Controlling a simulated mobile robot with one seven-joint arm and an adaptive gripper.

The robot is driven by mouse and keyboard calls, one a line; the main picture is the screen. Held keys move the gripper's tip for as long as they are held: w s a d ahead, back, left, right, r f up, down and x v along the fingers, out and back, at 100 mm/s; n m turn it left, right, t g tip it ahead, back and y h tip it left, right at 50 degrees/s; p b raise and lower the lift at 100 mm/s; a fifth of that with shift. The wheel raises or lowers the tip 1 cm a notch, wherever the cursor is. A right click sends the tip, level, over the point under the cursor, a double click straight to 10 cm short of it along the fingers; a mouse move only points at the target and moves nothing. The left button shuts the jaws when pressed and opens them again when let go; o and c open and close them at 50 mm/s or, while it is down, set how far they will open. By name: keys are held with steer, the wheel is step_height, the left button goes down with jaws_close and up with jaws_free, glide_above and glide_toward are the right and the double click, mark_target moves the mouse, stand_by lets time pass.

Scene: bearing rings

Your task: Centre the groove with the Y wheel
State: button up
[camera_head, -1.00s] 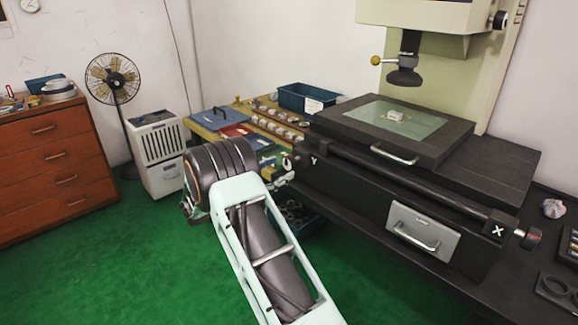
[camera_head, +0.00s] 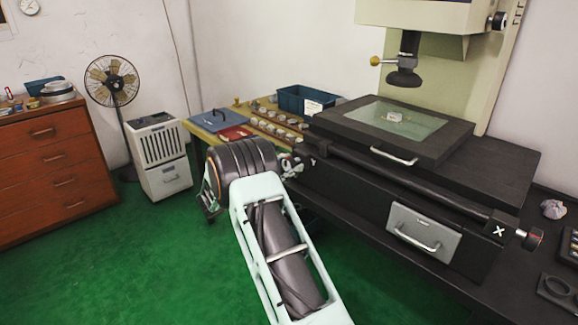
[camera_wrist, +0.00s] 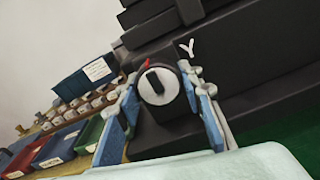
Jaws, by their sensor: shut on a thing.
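The Y wheel (camera_wrist: 158,85) is a dark knob with a pale round face, a dark bar across it and a red mark behind its top edge. It sits beside the white letter Y on the machine's side. My gripper (camera_wrist: 160,100) has its blue-padded fingers on both sides of the wheel, shut on it. In the head view my gripper (camera_head: 291,166) is small at the machine's left end, and the wheel is mostly hidden there. The measuring machine's stage (camera_head: 455,133) has a glass plate (camera_head: 376,112) with a small ring piece (camera_head: 395,117) on it. The groove is too small to make out.
The X wheel (camera_head: 533,239) is at the machine's right front. A bench with a blue bin (camera_head: 305,99), a blue tray (camera_head: 215,120) and several small parts stands behind my gripper. A fan (camera_head: 113,82), a white dehumidifier (camera_head: 160,155) and a drawer cabinet (camera_head: 60,155) are left. The green floor is open.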

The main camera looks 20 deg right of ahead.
steer(key=shift+c, duration=1.1)
steer(key=shift+f, duration=0.1)
steer(key=shift+m+b, duration=0.3)
steer(key=shift+b, duration=0.15)
steer(key=m+b, duration=0.3)
steer(key=shift+a+f+m+b, duration=0.1)
steer(key=shift+m+b, duration=0.3)
steer(key=m+b, duration=0.3)
steer(key=shift+w, duration=0.1)
steer(key=shift+r+m+b, duration=0.2)
steer(key=shift+m+b, duration=0.4)
steer(key=shift+m, duration=0.1)
steer(key=shift+r, duration=0.1)
